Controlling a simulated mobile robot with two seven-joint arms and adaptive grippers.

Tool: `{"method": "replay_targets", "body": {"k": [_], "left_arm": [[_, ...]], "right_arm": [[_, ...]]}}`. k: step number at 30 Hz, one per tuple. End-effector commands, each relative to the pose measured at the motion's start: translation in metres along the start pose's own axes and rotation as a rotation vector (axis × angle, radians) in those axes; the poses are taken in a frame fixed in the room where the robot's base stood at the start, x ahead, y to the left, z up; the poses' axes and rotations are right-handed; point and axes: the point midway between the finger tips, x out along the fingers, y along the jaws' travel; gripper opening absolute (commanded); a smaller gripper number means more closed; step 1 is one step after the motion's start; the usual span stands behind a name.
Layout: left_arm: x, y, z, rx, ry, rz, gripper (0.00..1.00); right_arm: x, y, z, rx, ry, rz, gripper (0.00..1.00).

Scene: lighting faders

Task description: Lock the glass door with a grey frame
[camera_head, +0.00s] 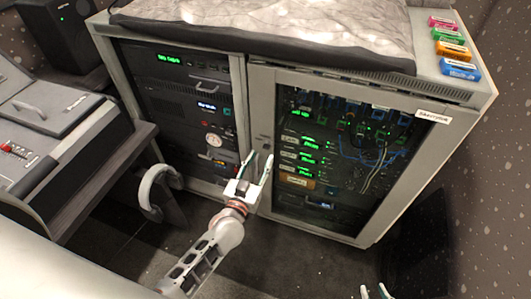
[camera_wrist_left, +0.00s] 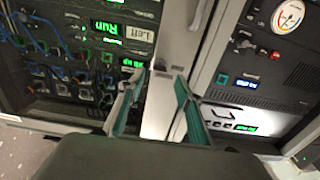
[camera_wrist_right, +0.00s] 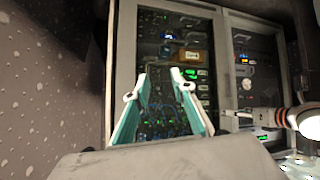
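The glass door with a grey frame (camera_head: 258,100) is the right-hand door of the rack cabinet. It looks closed against the cabinet, with lit green displays and blue cables behind the glass. Small dark fittings (camera_head: 266,139) sit on its left frame strip; I cannot tell if a key is there. The frame also shows in the left wrist view (camera_wrist_left: 168,95) and right wrist view (camera_wrist_right: 124,70). My left gripper (camera_head: 258,160) is open and empty in front of that strip, its fingers (camera_wrist_left: 155,90) apart. My right gripper (camera_head: 374,291) is open and empty, low in front of the cabinet (camera_wrist_right: 162,80).
The left cabinet bay (camera_head: 185,90) holds rack units. Colored labelled boxes (camera_head: 453,50) and a dark padded cover (camera_head: 270,42) lie on top. A fader console (camera_head: 35,135) and a grey curved armrest (camera_head: 152,190) stand at left. Dark floor (camera_head: 280,265) is free before the door.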

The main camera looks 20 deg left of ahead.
Motion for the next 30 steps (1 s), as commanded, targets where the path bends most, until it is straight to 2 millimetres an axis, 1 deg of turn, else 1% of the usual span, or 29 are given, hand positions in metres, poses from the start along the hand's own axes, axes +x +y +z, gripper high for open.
{"method": "replay_targets", "body": {"k": [1, 3, 9, 13, 20, 21, 24, 30], "left_arm": [[0.009, 0.000, 0.002, 0.001, -0.001, 0.000, 0.35], [0.019, 0.000, 0.002, 0.000, -0.001, 0.000, 0.35], [0.038, 0.000, 0.002, -0.001, -0.001, 0.000, 0.35], [0.043, 0.000, 0.002, -0.001, -0.002, 0.001, 0.35], [0.043, 0.000, 0.001, -0.001, -0.001, 0.001, 0.35], [0.043, 0.000, 0.001, -0.001, -0.001, 0.001, 0.24], [0.043, 0.000, 0.001, -0.001, -0.001, 0.001, 0.00], [0.043, 0.000, 0.001, -0.003, -0.001, 0.001, 0.00]], "right_arm": [[0.001, 0.000, 0.003, -0.001, -0.003, 0.000, 0.25], [0.002, 0.000, 0.005, -0.003, -0.006, 0.000, 0.25], [0.002, 0.000, 0.006, -0.006, -0.007, 0.002, 0.25], [0.002, 0.001, 0.004, -0.007, -0.003, 0.003, 0.25], [0.002, 0.001, 0.004, -0.007, -0.002, 0.004, 0.25], [0.002, 0.001, 0.004, -0.006, -0.003, 0.003, 0.25], [0.002, 0.001, 0.005, -0.006, -0.005, 0.003, 0.25], [0.002, 0.001, 0.007, -0.006, -0.008, 0.002, 0.25]]}}
